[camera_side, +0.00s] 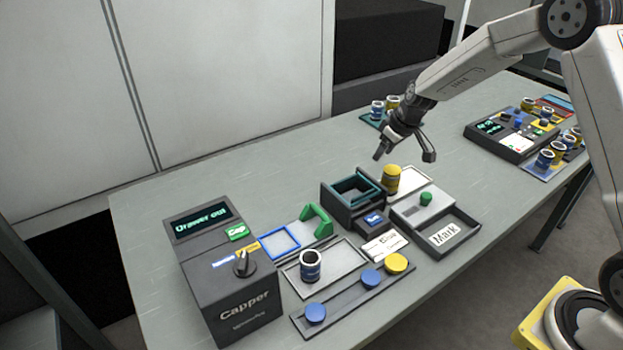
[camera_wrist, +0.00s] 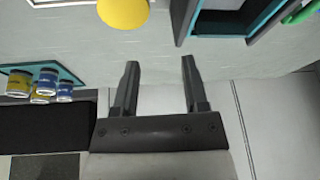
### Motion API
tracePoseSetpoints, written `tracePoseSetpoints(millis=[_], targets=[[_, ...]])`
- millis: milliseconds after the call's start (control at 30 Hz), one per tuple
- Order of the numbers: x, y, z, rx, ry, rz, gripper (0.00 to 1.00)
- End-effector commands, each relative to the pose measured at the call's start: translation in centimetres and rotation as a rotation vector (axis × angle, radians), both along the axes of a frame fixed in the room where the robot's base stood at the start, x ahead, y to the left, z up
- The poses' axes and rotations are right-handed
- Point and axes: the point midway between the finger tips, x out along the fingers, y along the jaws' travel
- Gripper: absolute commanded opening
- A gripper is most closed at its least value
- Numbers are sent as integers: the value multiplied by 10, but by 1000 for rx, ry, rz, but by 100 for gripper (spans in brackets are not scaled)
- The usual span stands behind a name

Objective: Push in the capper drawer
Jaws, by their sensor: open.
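The capper (camera_side: 225,275) is a dark box at the front left in the side view, its display reading "Drawer out". Its drawer (camera_side: 300,240) sticks out on the right side, a light tray with a blue square frame (camera_side: 280,242) and a green arched handle (camera_side: 318,220). Part of a green thing, likely that handle, shows at the wrist view's top right corner (camera_wrist: 305,12). My gripper (camera_side: 405,155) is open and empty, in the air behind and right of the drawer, apart from it. Its two fingers also show in the wrist view (camera_wrist: 160,63).
A dark box with a teal-rimmed opening (camera_side: 355,195) stands right of the handle, with a yellow-topped can (camera_side: 391,178) beside it. An open can (camera_side: 311,265) stands on a plate in front of the drawer. A lid rack (camera_side: 345,298) lies at the front. The back table is mostly clear.

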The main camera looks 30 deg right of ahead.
Motion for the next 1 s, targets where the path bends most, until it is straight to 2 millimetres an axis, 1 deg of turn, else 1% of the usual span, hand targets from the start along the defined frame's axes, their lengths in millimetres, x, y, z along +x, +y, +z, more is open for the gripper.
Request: tracePoseSetpoints(millis=[33, 167, 300, 400, 500, 600, 700, 1000], targets=[[2, 14, 0, 16, 18, 1, 57], [4, 56, 1, 64, 88, -19, 57], [1, 106, 3, 104, 187, -55, 57], [-4, 138, 5, 116, 256, -84, 57], [-9, 162, 7, 117, 312, -112, 57], [-14, 178, 8, 114, 350, -137, 57], [-16, 185, 9, 110, 369, -150, 57], [-17, 187, 6, 110, 374, -154, 57]])
